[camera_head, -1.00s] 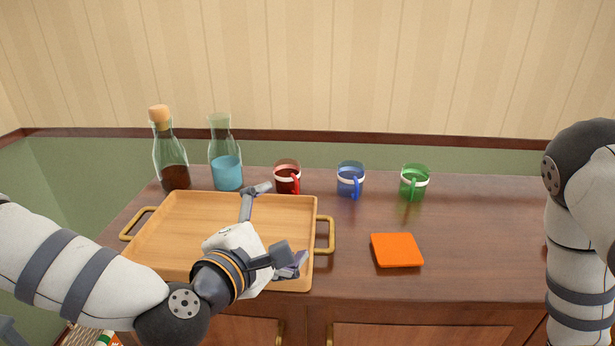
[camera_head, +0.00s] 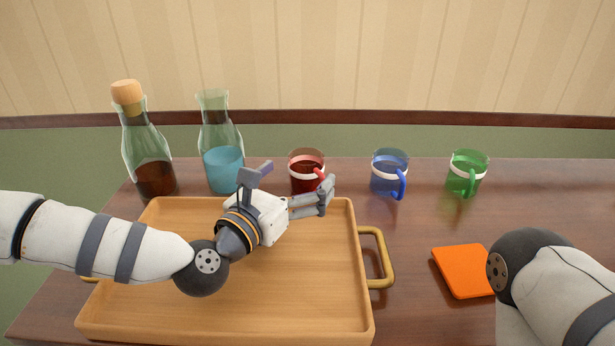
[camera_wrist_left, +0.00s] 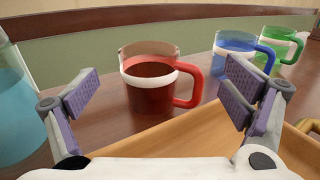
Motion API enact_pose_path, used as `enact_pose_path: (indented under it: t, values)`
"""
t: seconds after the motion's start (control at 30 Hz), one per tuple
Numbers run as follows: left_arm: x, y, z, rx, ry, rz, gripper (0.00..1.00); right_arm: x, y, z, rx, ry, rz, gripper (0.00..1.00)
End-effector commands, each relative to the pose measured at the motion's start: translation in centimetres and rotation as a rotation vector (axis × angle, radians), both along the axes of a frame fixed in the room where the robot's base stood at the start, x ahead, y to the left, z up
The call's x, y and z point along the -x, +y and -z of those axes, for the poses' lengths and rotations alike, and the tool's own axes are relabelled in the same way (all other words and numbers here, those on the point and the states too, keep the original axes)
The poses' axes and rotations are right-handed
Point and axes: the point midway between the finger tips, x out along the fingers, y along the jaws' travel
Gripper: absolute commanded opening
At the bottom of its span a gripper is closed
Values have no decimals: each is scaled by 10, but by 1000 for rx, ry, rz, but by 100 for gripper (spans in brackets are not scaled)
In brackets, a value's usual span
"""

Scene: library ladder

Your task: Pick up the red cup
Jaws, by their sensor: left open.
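The red cup (camera_head: 306,174) is a clear cup with a white band, dark red contents and a red handle. It stands upright on the table behind the tray. In the left wrist view the red cup (camera_wrist_left: 151,84) is ahead, its handle to the right. My left gripper (camera_head: 294,183) is open and empty over the back of the tray, just in front of the cup. In the left wrist view its fingers (camera_wrist_left: 160,106) are spread on either side of the cup's direction, apart from it. One finger hides part of the handle in the head view. My right gripper is out of view.
The wooden tray (camera_head: 300,295) with brass handles lies below my left arm. A corked bottle (camera_head: 148,150) and a carafe of blue liquid (camera_head: 222,150) stand left of the red cup. The blue cup (camera_head: 389,173), green cup (camera_head: 467,173) and orange square (camera_head: 462,271) are to the right.

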Motion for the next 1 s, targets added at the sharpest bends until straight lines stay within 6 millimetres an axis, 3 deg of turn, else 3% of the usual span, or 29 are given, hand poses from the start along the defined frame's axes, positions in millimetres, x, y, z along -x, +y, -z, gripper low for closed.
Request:
enact_pose_path:
  t: [0.17, 0.4, 0.63, 1.0]
  values:
    - [-25, -15, 0, -2, -1, -1, 94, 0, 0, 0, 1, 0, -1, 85]
    - [-28, -16, 0, -1, 1, 0, 94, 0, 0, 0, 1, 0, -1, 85]
    - [-28, -16, 0, -1, 0, -1, 42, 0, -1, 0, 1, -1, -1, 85]
    - [-28, -16, -8, -2, -3, -1, 40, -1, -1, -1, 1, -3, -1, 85]
